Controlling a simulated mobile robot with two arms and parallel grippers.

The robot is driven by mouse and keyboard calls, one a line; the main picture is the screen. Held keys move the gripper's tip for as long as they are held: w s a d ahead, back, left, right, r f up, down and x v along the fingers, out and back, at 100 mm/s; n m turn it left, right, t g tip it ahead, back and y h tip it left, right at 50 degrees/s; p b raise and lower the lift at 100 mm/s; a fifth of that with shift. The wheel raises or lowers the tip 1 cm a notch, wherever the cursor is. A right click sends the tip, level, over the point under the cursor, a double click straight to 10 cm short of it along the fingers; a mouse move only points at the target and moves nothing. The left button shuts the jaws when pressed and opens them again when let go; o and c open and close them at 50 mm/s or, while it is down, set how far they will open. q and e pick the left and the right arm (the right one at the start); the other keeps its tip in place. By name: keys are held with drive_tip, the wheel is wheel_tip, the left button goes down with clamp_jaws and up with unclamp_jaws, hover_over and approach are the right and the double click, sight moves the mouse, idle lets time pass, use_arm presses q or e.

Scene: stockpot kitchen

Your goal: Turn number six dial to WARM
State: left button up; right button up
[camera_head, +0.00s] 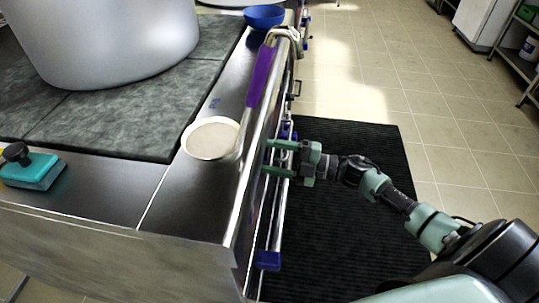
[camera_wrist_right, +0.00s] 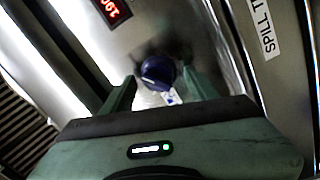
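A dark blue round dial (camera_wrist_right: 158,72) sits on the steel front panel in the right wrist view. Its number and marks are not readable. My right gripper (camera_wrist_right: 162,92) is open, with one finger to each side of the dial and a gap around it. I cannot tell whether the fingers reach past its face. In the head view my right gripper (camera_head: 278,158) points left at the front of the stove (camera_head: 190,195), and the dial there is hidden by the stove's edge. My left gripper is not in view.
A red lit display (camera_wrist_right: 113,10) and a label reading "SPILL T" (camera_wrist_right: 262,28) are near the dial. On top are a large pot (camera_head: 105,40), a strainer with a purple handle (camera_head: 211,139), a blue bowl (camera_head: 264,16) and a teal scrubber (camera_head: 33,170). A black mat (camera_head: 345,220) covers the floor.

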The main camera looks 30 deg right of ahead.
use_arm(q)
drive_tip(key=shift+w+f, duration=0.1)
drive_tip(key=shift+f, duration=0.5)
use_arm(e)
drive_tip(key=v, duration=0.7)
drive_tip(key=shift+s+d, duration=0.25)
drive_tip(key=shift+d, duration=0.1)
